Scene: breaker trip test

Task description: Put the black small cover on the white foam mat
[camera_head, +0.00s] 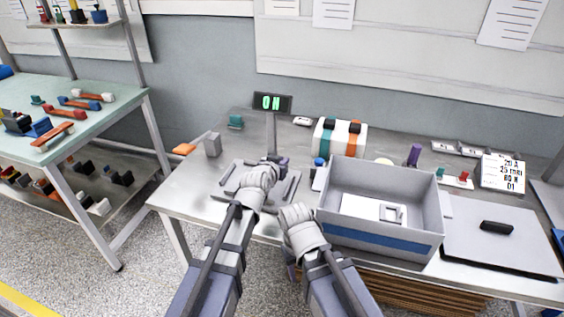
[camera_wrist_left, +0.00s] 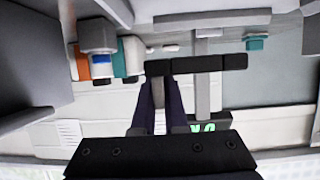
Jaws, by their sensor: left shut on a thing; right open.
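My left gripper (camera_head: 277,163) is over the metal table's left part, by the grey post under the ON display. In the left wrist view its fingers (camera_wrist_left: 162,85) are shut on a black bar (camera_wrist_left: 205,64), which lies across the fingertips. It looks like the black small cover, but I cannot be sure. A white flat piece (camera_head: 352,204), perhaps the foam mat, lies inside the open grey box (camera_head: 437,222), with a grey frame on it. My right gripper (camera_head: 294,212) is open, low, left of the box; its fingertips are hard to see.
A grey slab (camera_head: 470,247) with a black handle-like piece (camera_head: 497,227) lies right of the box. A white, orange and teal block (camera_head: 340,137) stands behind the box. The ON display (camera_head: 272,103) is on a post. A grey fixture with bars (camera_head: 225,175) lies below the left gripper.

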